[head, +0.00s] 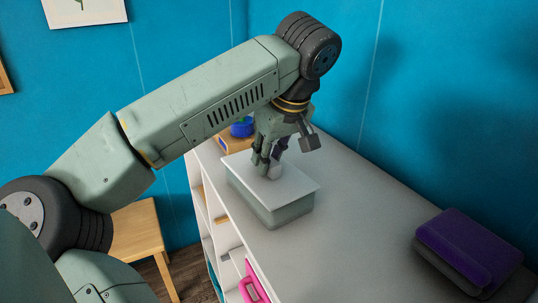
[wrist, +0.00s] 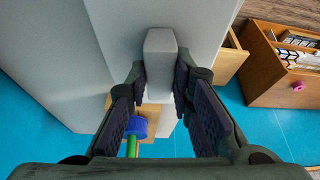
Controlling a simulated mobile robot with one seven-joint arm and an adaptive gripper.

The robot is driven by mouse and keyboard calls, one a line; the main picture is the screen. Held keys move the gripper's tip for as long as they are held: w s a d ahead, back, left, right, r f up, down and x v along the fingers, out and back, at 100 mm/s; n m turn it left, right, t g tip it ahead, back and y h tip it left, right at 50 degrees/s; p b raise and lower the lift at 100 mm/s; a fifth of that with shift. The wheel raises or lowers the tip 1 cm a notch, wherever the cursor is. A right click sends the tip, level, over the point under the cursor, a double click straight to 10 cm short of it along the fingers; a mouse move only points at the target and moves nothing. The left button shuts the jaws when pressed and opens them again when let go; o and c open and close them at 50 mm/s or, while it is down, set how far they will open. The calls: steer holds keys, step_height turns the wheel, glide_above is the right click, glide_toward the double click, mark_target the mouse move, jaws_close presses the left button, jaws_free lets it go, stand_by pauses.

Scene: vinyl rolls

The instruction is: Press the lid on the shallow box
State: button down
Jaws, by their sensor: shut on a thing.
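The shallow box (head: 280,215) is grey-green and stands on the white shelf top near its left edge. The pale, flat lid (head: 300,185) lies over the box's top and overhangs its sides; I cannot tell whether it is fully seated. My gripper (head: 270,168) points down over the lid. In the wrist view my gripper (wrist: 160,85) is shut on the lid's grey block-shaped handle (wrist: 161,48), one finger on each side. The lid's flat face also shows around the handle (wrist: 203,22). The box itself is hidden beneath the lid there.
The white shelf top (head: 375,220) is clear between the box and a purple-and-grey case (head: 468,248) at right. A blue object (head: 242,127) with wood under it stands behind the box. A blue wall (head: 450,110) runs along the back. A wooden stool (head: 140,230) is at left.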

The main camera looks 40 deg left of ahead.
steer(key=shift+f, duration=0.1)
stand_by(0.7)
steer(key=c, duration=1.3)
jaws_free()
steer(key=shift+c, duration=0.2)
steer(key=o, duration=0.5)
steer(key=shift+r+p, duration=2.9)
steer(key=shift+r, duration=0.65)
